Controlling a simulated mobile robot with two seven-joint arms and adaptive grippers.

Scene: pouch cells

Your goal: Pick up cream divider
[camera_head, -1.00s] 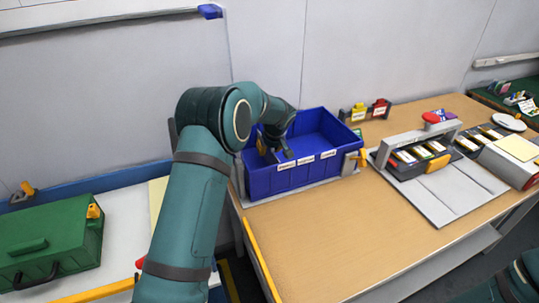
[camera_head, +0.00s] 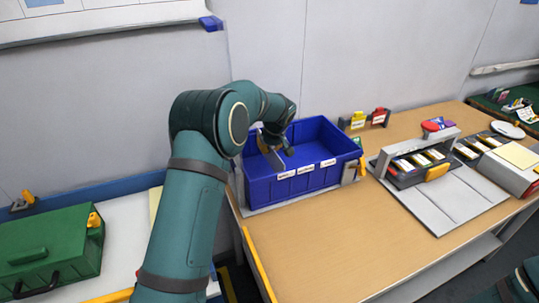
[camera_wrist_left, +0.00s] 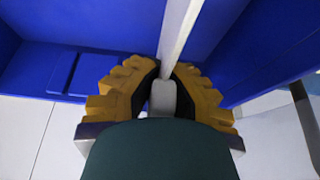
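The cream divider (camera_wrist_left: 178,35) shows in the left wrist view as a thin pale upright panel running away between the yellow-padded fingers. My left gripper (camera_wrist_left: 165,72) is closed around it, with a fingertip on each side. In the head view the left gripper (camera_head: 275,143) is over the left end of the blue bin (camera_head: 288,190), partly hidden by my wrist. A pale grey slanted panel (camera_head: 271,157), likely the same divider, shows below it inside the bin. The divider's lower edge is hidden. My right gripper is not in view.
The bin's right side looks empty. Yellow and red clips (camera_head: 368,118) stand behind it. A grey fixture (camera_head: 420,150) with several cells is to the right. A green case (camera_head: 50,250) sits on the left bench. The wooden table's front (camera_head: 320,245) is clear.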

